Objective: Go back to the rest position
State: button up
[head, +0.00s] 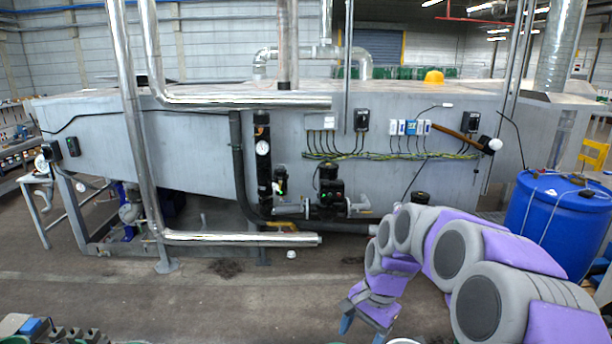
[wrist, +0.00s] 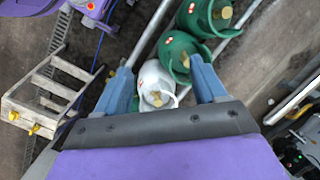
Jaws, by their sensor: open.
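My gripper (head: 364,328) hangs low at the bottom of the head view, at the end of my purple and grey arm. In the wrist view my gripper (wrist: 160,72) is open, with its two blue fingers wide apart. A white cylinder (wrist: 152,73) with a brass valve shows between the fingers, apparently below them and not gripped. A green cylinder (wrist: 176,48) stands beyond it, and another green cylinder (wrist: 203,12) is at the top edge. The cylinders stand in a row along metal rails (wrist: 218,48).
A large grey machine (head: 210,150) with pipes fills the middle of the head view. A blue drum (head: 555,225) stands at right near my arm. A light ladder-like frame (wrist: 45,85) is left in the wrist view. The floor (head: 230,290) before the machine is mostly clear.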

jog(key=s+d+f+n+g+h+b, duration=0.1)
jog(key=s+n, duration=0.7)
jog(key=s, duration=2.3)
jog(key=shift+s+d+n+h+b, duration=0.3)
jog(key=shift+s+d+h+b, duration=0.1)
jog(key=shift+d+h+b, duration=0.3)
